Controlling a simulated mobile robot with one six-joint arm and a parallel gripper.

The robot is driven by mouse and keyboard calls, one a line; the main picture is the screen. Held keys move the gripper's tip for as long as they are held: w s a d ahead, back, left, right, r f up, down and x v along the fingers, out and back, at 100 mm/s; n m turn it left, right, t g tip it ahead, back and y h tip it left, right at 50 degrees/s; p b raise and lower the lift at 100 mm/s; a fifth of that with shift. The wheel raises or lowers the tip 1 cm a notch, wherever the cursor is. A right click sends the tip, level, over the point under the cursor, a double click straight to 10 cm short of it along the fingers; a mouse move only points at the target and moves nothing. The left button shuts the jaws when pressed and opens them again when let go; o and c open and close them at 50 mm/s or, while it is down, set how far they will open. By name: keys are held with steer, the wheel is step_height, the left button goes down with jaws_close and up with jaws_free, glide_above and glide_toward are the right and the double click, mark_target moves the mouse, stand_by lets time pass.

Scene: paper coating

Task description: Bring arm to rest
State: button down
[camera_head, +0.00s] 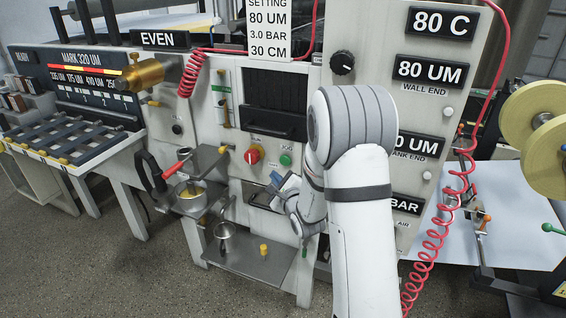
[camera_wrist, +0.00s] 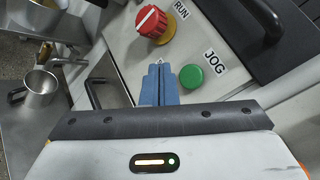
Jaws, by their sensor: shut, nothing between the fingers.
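My arm reaches down in front of the coating machine in the head view, its white links hiding part of the panel. My gripper (camera_head: 284,183) is near the lower front of the machine, below the green button. In the wrist view my gripper (camera_wrist: 160,66) has its two blue fingers together with nothing between them. The fingertips appear just left of the green JOG button (camera_wrist: 191,77) and below the red RUN knob (camera_wrist: 151,22). I cannot tell whether they touch the panel.
A metal shelf (camera_head: 252,262) holds a metal cup (camera_head: 225,238) and a yellow knob. A red-handled tray (camera_head: 189,201) stands above it at left. A coiled red hose (camera_head: 435,235) hangs right of my arm. Grey floor (camera_head: 110,285) is open at lower left.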

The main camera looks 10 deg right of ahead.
steer(key=s+r+n+g+h+p, duration=0.1)
steer(key=s+r+n+g, duration=0.2)
steer(key=s+n, duration=0.5)
steer(key=s+r+n+g+h+p, duration=0.1)
steer(key=s+r+n+g, duration=0.3)
steer(key=s, duration=1.1)
steer(key=s+r+n+g+h+p, duration=0.1)
steer(key=s+r+n+g+p, duration=0.1)
steer(key=s+r+n+g, duration=0.2)
steer(key=s+n+g, duration=0.3)
steer(key=s+n, duration=0.5)
steer(key=shift+s, duration=0.35)
